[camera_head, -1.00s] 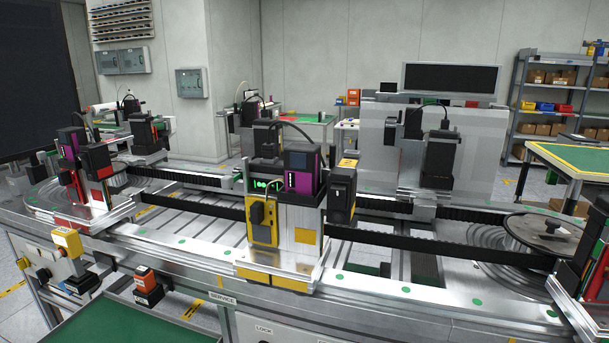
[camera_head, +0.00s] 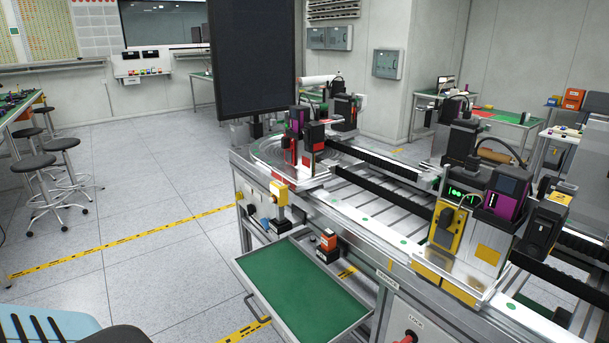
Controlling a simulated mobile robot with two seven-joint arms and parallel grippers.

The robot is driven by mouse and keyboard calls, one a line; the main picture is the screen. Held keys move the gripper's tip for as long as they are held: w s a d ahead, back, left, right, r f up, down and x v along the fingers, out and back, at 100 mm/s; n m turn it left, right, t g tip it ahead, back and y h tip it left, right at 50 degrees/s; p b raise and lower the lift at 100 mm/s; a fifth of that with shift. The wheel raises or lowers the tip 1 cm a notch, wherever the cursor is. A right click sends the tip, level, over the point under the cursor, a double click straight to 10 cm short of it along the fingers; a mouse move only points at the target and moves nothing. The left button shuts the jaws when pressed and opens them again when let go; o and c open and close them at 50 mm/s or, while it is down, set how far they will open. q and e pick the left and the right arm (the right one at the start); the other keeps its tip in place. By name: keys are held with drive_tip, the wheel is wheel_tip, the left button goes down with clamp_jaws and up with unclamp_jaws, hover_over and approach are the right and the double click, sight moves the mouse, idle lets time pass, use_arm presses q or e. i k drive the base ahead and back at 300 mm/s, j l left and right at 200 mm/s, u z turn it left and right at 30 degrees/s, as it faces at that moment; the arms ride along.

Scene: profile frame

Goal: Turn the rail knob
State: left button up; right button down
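A long metal rail machine (camera_head: 375,222) runs from the centre to the right of the head view. A yellow carriage (camera_head: 466,271) sits on its rail at the right, with a black knob-like part (camera_head: 446,218) on its front face. A red knob (camera_head: 408,337) shows below at the bottom edge, under a label reading LOCK. I cannot tell which of these is the rail knob. Neither of my grippers is in view.
An open drawer with a green bottom (camera_head: 298,292) juts from the machine's front. A dark screen (camera_head: 251,60) stands behind its left end. Stools (camera_head: 62,143) stand at the left. The grey floor (camera_head: 150,205) between is clear, crossed by yellow tape.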

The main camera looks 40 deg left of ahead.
sight(264, 221)
drive_tip(key=u, duration=1.4)
drive_tip(key=i+j+z, duration=0.1)
drive_tip(key=j+z, duration=0.15)
drive_tip(key=j, duration=0.35)
drive_tip(key=j+z, duration=0.25)
drive_tip(key=j, duration=0.3)
drive_tip(key=i+j+z, duration=0.1)
drive_tip(key=z, duration=0.45)
drive_tip(key=i+j+z, duration=0.15)
drive_tip(key=j+z, duration=0.15)
drive_tip(key=i+j+z, duration=0.1)
drive_tip(key=j+z, duration=0.2)
drive_tip(key=j, duration=0.25)
